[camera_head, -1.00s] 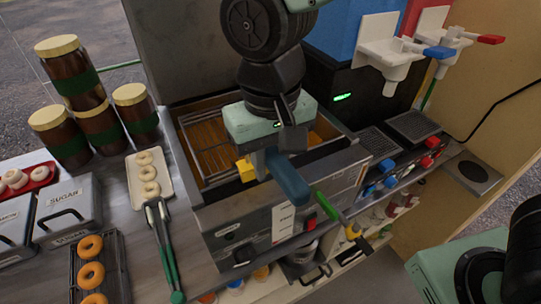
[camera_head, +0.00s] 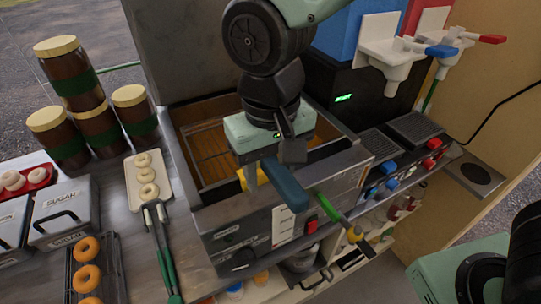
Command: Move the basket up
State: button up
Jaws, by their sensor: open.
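The fryer (camera_head: 240,238) is a metal box with an open top, set in the counter. Inside it is a wire basket (camera_head: 207,148) over yellow-brown oil, partly hidden by my arm. A blue handle (camera_head: 287,188) slopes out over the fryer's front edge; its joint with the basket is hidden. My gripper (camera_head: 271,166) is open and points down over the fryer's front. Its fingers are close to the upper end of the blue handle, one to each side. I cannot tell whether they touch it.
Tongs (camera_head: 162,250) and a doughnut tray (camera_head: 165,180) lie to the left. Stacked jars (camera_head: 75,75) stand at the back left. Dispensers (camera_head: 390,55) hang at the upper right.

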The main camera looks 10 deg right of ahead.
jog(key=shift+r, duration=0.15)
notch_tip(320, 180, up, 17)
jog(key=b, duration=0.1)
jog(key=shift+b, duration=0.35)
jog(key=shift+r, duration=0.1)
